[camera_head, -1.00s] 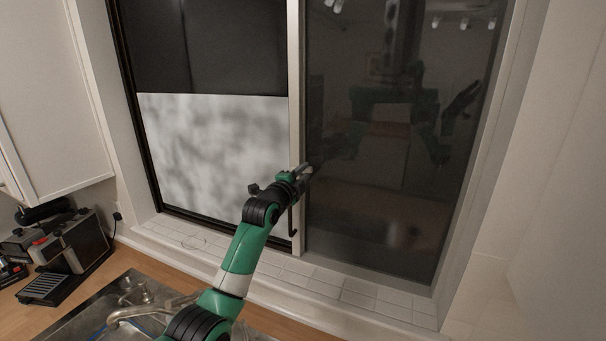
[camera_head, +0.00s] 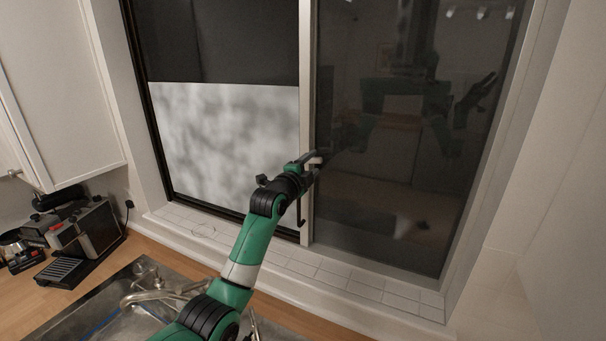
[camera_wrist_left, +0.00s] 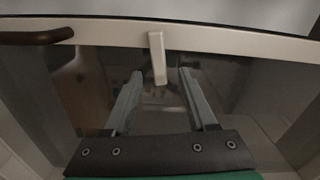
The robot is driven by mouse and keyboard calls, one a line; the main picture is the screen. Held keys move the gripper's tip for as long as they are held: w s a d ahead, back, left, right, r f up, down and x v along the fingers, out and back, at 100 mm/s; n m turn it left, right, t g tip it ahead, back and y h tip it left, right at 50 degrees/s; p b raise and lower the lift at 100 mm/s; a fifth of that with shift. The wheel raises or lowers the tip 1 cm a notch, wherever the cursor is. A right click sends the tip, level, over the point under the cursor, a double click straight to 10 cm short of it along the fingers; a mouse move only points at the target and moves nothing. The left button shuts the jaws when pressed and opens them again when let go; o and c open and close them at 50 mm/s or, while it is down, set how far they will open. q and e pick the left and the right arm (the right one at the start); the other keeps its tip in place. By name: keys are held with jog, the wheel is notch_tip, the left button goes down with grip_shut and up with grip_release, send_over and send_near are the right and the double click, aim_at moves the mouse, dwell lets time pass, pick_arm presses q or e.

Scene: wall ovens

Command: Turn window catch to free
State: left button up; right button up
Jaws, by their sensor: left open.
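The window catch (camera_wrist_left: 157,58) is a short pale lever on the light window frame (camera_wrist_left: 225,38) in the left wrist view. Its free end lies between the fingertips of my left gripper (camera_wrist_left: 161,77), with a gap on each side. The gripper is open and holds nothing. In the head view, my left gripper (camera_head: 312,162) is at the middle upright of the window, and the pale catch (camera_head: 316,160) shows beside its fingers, partly covered by them. My right gripper is not directly in view.
A dark handle (camera_wrist_left: 38,37) sticks out from the frame near the catch. The dark right pane (camera_head: 400,190) reflects my body. A tiled sill (camera_head: 330,277), a sink faucet (camera_head: 160,296) and a coffee machine (camera_head: 85,240) lie below and to the left.

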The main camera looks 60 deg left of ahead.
pick_arm(q)
jog(key=p+v, duration=0.4)
jog(key=v, duration=0.7)
jog(key=shift+p, duration=0.4)
jog(key=shift+w+f, duration=0.1)
jog(key=shift+w, duration=0.05)
